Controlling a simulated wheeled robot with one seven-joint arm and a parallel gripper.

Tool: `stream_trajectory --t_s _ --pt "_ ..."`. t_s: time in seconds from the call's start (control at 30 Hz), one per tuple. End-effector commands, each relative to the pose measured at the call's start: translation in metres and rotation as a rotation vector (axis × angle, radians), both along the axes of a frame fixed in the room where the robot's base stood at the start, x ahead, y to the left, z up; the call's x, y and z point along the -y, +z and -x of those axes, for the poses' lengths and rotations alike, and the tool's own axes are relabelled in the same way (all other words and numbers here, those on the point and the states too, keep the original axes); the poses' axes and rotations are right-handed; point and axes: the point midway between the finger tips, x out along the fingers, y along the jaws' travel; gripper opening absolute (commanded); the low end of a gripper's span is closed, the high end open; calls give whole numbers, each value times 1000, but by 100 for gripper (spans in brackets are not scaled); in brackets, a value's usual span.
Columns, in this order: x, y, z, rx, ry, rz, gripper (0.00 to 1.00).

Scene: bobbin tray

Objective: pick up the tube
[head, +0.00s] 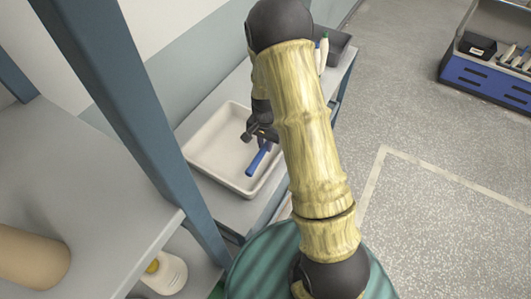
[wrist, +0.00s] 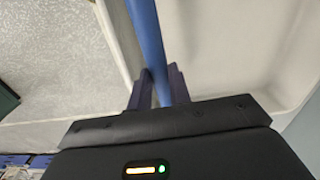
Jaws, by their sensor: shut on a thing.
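The tube is a slim blue cylinder (head: 258,160) in the head view, at the right part of a white tray (head: 195,132). My gripper (head: 262,138) is over the tray and shut on the tube near one end. In the wrist view the blue tube (wrist: 147,40) runs up from between the two dark fingers of my gripper (wrist: 157,88). The fingers touch it on both sides. I cannot tell whether the tube touches the tray floor or is a little above it. My arm hides part of the tray's right side.
The tray stands on a grey table (head: 345,68) with a dark bin (head: 339,42) at its far end. A grey shelf with a blue post (head: 135,110) is at the left, holding a brown roll (head: 30,258). Open floor lies right.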

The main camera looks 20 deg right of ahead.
Motion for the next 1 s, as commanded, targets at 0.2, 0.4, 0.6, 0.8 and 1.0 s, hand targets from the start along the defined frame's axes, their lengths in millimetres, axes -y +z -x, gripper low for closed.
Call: stream_trajectory --t_s 0.2,0.4,0.6,0.8,1.0 --pt "0 21 0 1 0 1 0" --pt "0 24 0 -1 -1 1 0" --pt "0 24 0 -1 -1 1 0" --pt "0 23 0 -1 -1 1 0" --pt "-1 23 0 -1 1 1 0"
